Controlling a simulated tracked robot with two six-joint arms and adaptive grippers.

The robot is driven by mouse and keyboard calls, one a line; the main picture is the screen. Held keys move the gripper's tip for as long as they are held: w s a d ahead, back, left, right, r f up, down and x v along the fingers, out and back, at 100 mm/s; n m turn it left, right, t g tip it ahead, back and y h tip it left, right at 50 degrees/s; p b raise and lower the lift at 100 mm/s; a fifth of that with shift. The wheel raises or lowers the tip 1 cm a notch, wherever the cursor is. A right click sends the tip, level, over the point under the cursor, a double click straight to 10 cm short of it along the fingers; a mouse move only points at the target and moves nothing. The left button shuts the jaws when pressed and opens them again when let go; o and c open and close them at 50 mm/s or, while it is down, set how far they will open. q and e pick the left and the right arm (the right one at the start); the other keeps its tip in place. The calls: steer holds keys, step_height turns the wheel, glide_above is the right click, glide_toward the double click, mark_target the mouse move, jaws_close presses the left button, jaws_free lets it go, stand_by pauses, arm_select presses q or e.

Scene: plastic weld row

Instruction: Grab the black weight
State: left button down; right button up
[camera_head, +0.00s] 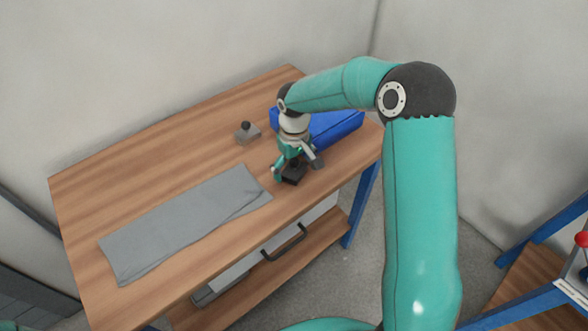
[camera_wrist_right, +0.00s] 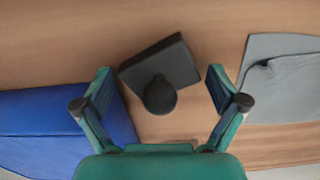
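The black weight (camera_wrist_right: 178,65) is a dark square block with a round knob (camera_wrist_right: 160,95). It sits on the wooden table between the open fingers of my right gripper (camera_wrist_right: 162,92) in the right wrist view, with a gap on both sides. In the head view the black weight (camera_head: 293,174) is partly hidden under my right gripper (camera_head: 296,168), which points down over it near the table's front edge. My left gripper is not in view.
A blue case (camera_head: 338,125) lies just behind and right of the gripper. A grey weight with a dark knob (camera_head: 247,133) stands farther back. A folded grey cloth (camera_head: 180,225) lies left on the table (camera_head: 120,180). The table's back left is clear.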

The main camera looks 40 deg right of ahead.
steer(key=c, duration=1.1)
steer(key=shift+c, duration=0.9)
steer(key=shift+r, duration=0.2)
